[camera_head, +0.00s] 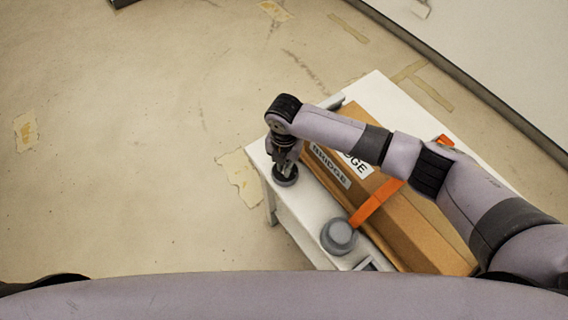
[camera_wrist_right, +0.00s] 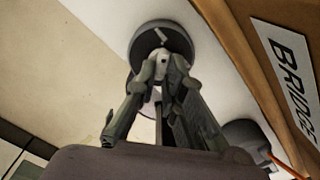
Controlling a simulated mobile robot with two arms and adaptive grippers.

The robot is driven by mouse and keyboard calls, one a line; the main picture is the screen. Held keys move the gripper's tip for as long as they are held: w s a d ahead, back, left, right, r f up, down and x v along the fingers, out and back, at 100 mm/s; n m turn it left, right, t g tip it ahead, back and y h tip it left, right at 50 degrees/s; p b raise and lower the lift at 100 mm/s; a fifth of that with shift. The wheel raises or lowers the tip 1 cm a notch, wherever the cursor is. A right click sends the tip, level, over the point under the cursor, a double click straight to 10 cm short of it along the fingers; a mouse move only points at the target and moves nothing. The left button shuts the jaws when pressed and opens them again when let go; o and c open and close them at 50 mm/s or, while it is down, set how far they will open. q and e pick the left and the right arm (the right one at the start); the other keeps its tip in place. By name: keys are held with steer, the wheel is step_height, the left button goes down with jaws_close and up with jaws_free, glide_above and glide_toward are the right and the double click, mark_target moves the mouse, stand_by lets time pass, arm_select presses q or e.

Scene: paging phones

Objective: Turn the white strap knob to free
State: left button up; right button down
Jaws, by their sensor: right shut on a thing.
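A round dark grey knob base (camera_head: 287,179) sits on the white table near its left corner. In the right wrist view the same dark disc (camera_wrist_right: 148,38) carries a small pale piece (camera_wrist_right: 162,56) at its middle. My right gripper (camera_head: 285,165) comes down on it from above, and in the wrist view its fingers (camera_wrist_right: 163,72) are closed around the pale piece. The lower part of the pale piece is hidden by the fingers. The knob's setting cannot be read. My left gripper is not in view.
A long brown box labelled BRIDGE (camera_head: 330,165) lies along the white table (camera_head: 312,207). An orange strap (camera_head: 375,203) crosses it beside a second, grey knob (camera_head: 339,235) at the near end. My right arm reaches over the box. The floor at left is clear.

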steer(key=shift+r+n, duration=0.1)
steer(key=shift+n, duration=0.9)
steer(key=c, duration=1.7)
jaws_free()
step_height(320, 180, up, 12)
steer(key=shift+f, duration=0.1)
